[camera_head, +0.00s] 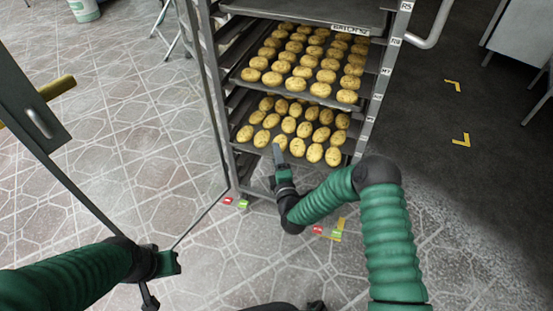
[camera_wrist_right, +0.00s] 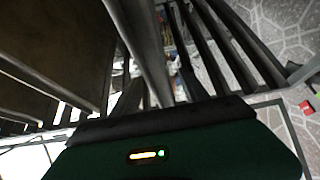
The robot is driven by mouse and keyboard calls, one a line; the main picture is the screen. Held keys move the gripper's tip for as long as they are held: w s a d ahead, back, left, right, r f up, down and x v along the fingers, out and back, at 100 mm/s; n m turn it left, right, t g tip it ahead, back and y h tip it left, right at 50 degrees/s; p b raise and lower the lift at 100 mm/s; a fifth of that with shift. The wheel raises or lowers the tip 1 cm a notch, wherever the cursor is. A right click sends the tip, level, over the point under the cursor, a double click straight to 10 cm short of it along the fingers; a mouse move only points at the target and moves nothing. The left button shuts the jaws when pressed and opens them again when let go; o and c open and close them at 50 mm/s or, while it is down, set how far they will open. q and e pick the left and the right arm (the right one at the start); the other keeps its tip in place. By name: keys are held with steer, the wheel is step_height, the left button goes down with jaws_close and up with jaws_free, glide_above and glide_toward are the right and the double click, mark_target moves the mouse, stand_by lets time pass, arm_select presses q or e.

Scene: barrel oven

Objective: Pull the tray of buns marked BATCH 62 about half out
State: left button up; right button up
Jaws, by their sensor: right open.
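In the head view, an upper tray of buns (camera_head: 243,82) sits in the metal rack, with a lower tray of buns (camera_head: 243,141) under it. A white label (camera_head: 350,29) starting with BATCH shows at the edge of the grey sheet above the upper buns; its number is too small to read surely. My right gripper (camera_head: 278,158) is open, its finger at the front edge of the lower tray; contact cannot be told. My left gripper (camera_head: 167,264) is low at the left, near a thin bar; its jaws are unclear. The right wrist view shows dark metal bars close up.
The rack's right post (camera_head: 377,90) carries small tags. A door with a brass-coloured handle (camera_head: 50,90) stands at the left. Red and green markers (camera_head: 235,202) lie by the rack's foot. The tiled floor (camera_head: 120,130) left of the rack is mostly clear.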

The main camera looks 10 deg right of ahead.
steer(key=shift+w+r, duration=0.1)
steer(key=shift+w, duration=0.2)
jaws_close()
steer(key=shift+s+f, duration=0.1)
steer(key=shift+f, duration=0.1)
stand_by(1.1)
